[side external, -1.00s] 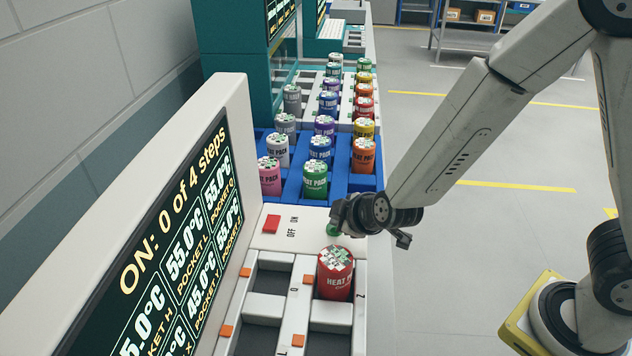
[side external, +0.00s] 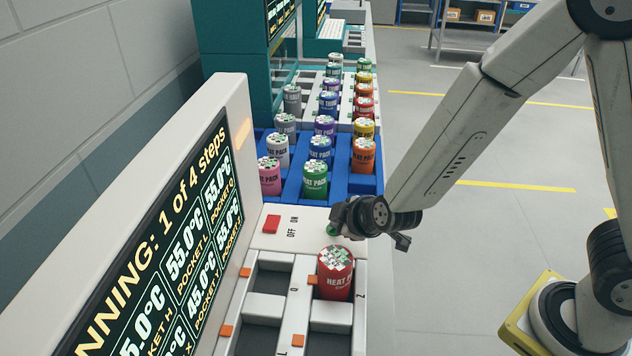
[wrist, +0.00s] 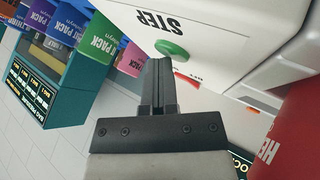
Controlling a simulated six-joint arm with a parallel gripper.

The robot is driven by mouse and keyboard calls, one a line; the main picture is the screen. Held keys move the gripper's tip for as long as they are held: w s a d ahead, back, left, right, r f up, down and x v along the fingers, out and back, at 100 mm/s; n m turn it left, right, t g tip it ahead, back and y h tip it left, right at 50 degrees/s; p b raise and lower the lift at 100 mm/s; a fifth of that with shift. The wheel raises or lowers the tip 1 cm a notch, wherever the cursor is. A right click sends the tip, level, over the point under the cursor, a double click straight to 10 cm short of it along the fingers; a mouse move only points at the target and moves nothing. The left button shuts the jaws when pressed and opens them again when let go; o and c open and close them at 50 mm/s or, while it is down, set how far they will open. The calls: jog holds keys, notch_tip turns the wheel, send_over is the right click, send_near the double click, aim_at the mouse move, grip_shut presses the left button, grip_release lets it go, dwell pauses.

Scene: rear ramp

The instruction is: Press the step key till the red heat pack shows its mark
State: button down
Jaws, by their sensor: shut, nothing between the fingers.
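My gripper (wrist: 159,62) is shut and empty, with its fingertips at the green step key (wrist: 171,48) beside the word STEP in the wrist view. In the side view the gripper (side external: 340,228) covers most of the green key (side external: 331,229); I cannot tell whether it is pressed down. The red heat pack (side external: 336,272) stands upright in a pocket near the key, with a patterned white, green and dark top. It also shows at the right edge of the wrist view (wrist: 290,135). The display (side external: 165,250) reads "1 of 4 steps", with pocket temperatures such as 55.0°C and 45.0°C.
A red switch (side external: 271,224) marked OFF and ON sits left of the key. A blue rack (side external: 365,183) with several coloured heat packs stands behind. Empty pockets (side external: 262,306) lie left of the red pack. Open floor lies to the right.

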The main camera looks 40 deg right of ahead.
jog(key=shift+r, duration=0.8)
jog(key=shift+r, duration=0.1)
jog(key=shift+r, duration=2.45)
jog(key=shift+s+d+f+m+g+y, duration=0.25)
jog(key=shift+s+d+m+g+y, duration=0.2)
jog(key=shift+d+m, duration=0.25)
jog(key=s+d+f+m+g, duration=0.3)
jog(key=s+d+m+g, duration=0.2)
jog(key=s+d, duration=0.5)
jog(key=shift+s+m+g, duration=0.2)
jog(key=shift+m+g, duration=0.15)
jog(key=shift+m, duration=0.65)
